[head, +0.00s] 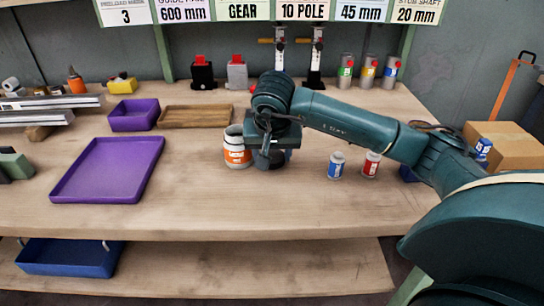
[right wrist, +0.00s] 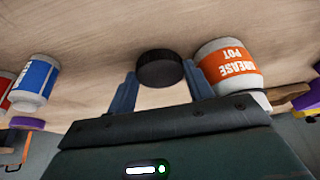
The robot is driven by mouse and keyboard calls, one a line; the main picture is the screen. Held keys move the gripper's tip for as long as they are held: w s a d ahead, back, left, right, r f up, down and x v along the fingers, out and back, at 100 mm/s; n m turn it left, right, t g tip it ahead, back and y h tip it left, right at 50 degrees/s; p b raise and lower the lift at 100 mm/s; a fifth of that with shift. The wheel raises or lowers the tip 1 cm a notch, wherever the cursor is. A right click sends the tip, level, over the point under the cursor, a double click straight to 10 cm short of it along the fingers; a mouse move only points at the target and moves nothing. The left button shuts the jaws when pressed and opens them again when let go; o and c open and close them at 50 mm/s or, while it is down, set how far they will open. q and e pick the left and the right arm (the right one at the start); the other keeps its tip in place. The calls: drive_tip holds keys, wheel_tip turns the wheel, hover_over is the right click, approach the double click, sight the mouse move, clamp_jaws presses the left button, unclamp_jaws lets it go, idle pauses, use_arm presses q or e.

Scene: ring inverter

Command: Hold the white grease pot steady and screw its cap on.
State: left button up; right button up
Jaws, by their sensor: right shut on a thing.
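The white grease pot (head: 237,157) with an orange label stands on the bench, just left of my right gripper (head: 268,162) in the head view. It also shows in the right wrist view (right wrist: 228,67), beside the right-hand finger and outside the jaws. My right gripper (right wrist: 162,92) is shut on a round black cap (right wrist: 160,70) with a ridged edge, held between its fingertips. The cap is apart from the pot. I cannot tell whether it touches the bench. The pot's mouth is partly hidden by my arm in the head view. My left gripper is not seen.
A blue-labelled can (head: 336,166) and a red-labelled can (head: 371,164) stand right of the gripper. A purple tray (head: 108,195), a small purple bin (head: 134,126) and a wooden tray (head: 195,125) lie left. The front middle of the bench is clear.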

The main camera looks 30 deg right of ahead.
wheel_tip(320, 180, up, 8)
drive_tip(key=shift+r+p, duration=0.1)
drive_tip(key=shift+p, duration=0.35)
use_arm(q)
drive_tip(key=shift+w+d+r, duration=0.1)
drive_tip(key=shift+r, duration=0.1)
use_arm(e)
drive_tip(key=shift+r, duration=0.35)
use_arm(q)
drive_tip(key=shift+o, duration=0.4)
